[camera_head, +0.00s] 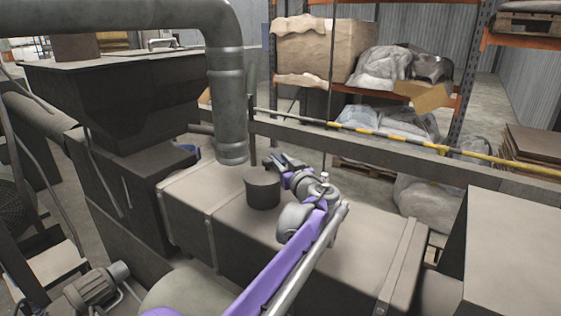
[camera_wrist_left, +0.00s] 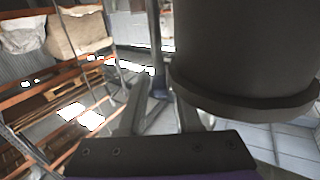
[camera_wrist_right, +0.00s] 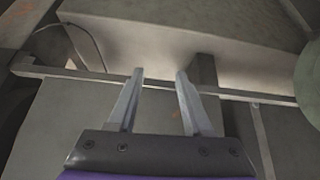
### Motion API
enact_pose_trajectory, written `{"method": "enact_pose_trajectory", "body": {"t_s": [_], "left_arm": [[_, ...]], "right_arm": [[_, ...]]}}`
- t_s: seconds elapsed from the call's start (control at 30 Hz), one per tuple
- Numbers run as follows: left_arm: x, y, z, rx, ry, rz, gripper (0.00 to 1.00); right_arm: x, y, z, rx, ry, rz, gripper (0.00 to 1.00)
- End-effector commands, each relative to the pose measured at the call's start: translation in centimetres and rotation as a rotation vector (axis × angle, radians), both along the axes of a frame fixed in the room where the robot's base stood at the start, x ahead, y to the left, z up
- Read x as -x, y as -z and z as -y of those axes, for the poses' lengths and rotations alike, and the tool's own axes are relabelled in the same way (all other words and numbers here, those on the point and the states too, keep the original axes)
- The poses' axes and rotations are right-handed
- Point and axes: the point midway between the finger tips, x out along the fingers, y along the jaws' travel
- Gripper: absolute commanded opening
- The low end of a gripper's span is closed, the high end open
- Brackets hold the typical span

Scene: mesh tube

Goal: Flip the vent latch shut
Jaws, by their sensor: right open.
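No part is clearly marked as the vent latch. A dark upright lever-like piece (camera_head: 252,145) stands beside the foot of the big grey pipe (camera_head: 231,110); I cannot be sure it is the latch. My left gripper (camera_head: 275,159) is just right of it, above the tank. In the left wrist view the fingers (camera_wrist_left: 160,105) are apart, with a dark upright bar (camera_wrist_left: 156,50) beyond the gap and the flanged pipe (camera_wrist_left: 245,55) close on the right. Contact cannot be told. My right gripper (camera_wrist_right: 160,75) is open and empty, facing a brown ledged surface; it is outside the head view.
The brown tank (camera_head: 240,232) carries a short dark cylinder (camera_head: 262,190) close to my left wrist. A dark hopper (camera_head: 125,105) stands left. A beam (camera_head: 375,147) and a yellow-black striped bar (camera_head: 400,141) cross behind. Loaded shelves (camera_head: 325,50) stand beyond.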

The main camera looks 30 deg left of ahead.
Motion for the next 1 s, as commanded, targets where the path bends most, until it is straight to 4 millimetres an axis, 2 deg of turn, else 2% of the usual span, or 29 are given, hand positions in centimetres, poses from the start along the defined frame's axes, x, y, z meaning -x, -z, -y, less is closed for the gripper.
{"method": "enact_pose_trajectory", "body": {"t_s": [0.23,0.7,1.0], "left_arm": [[0.6,0.0,0.8,0.001,0.002,-0.001,0.33],[5.7,0.1,7.7,0.0,0.002,-0.001,0.33],[6.5,0.0,8.7,0.0,-0.001,0.0,0.33]], "right_arm": [[0.1,0.1,0.0,0.0,0.0,-0.002,0.5],[0.7,1.0,0.0,0.0,0.0,-0.013,0.5],[0.7,1.1,0.0,0.0,0.0,-0.014,0.5]]}}
